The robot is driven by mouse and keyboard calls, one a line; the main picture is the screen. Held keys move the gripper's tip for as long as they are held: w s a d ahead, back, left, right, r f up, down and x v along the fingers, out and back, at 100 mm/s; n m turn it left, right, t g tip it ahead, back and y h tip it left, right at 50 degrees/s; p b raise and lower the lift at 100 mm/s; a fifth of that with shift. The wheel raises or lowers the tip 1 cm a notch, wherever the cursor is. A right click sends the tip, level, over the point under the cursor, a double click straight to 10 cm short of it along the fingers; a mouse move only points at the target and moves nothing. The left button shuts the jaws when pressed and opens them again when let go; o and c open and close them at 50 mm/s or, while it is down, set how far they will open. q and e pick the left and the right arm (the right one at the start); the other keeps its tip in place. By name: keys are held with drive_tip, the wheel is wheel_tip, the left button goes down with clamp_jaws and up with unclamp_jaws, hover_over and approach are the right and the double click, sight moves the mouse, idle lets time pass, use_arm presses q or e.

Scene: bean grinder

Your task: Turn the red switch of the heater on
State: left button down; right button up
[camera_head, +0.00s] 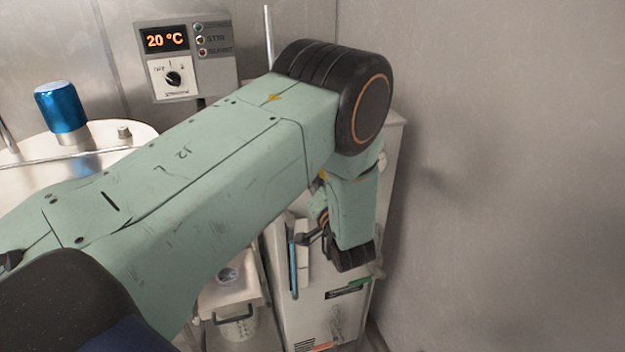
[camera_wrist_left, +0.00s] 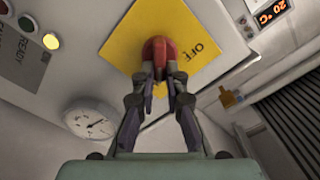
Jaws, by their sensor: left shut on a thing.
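In the left wrist view the red switch (camera_wrist_left: 157,47) sits on a yellow plate (camera_wrist_left: 120,42) lettered OFF, on a pale panel. My left gripper (camera_wrist_left: 160,75) has its two fingers closed around the lower part of the red switch. The fingers hide part of the switch, and I cannot tell its exact setting. In the head view my left arm crosses the picture and the red switch is hidden. My right gripper is in neither view.
A control box with a display (camera_head: 165,40) reading 20 °C and a black knob (camera_head: 173,78) is at upper left. A blue cylinder (camera_head: 62,107) stands on a round lid. A bare wall is at right.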

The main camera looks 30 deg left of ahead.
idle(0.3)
use_arm(q)
drive_tip(key=c, duration=1.4)
unclamp_jaws()
drive_tip(key=shift+d, duration=0.1)
drive_tip(key=shift+v, duration=3.65)
